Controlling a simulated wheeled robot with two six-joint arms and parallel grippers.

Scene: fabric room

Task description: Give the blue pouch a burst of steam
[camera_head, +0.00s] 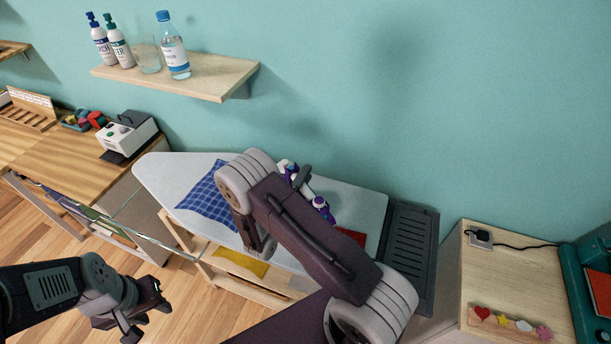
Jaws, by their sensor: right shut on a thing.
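The blue pouch (207,196), with a checked pattern, lies flat on the left part of the pale ironing board (160,172). My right arm covers its right side. A white and purple steamer (319,204) shows in part behind my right forearm, over the middle of the board. My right gripper (301,179) is mostly hidden by my own arm and is shut on the steamer, to the right of the pouch. My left gripper (147,313) is open and empty, low at the left over the floor, apart from the board.
A dark slotted tray (408,250) adjoins the board's right end. A wall shelf (215,80) holds bottles and a glass. Wooden counters stand left and right.

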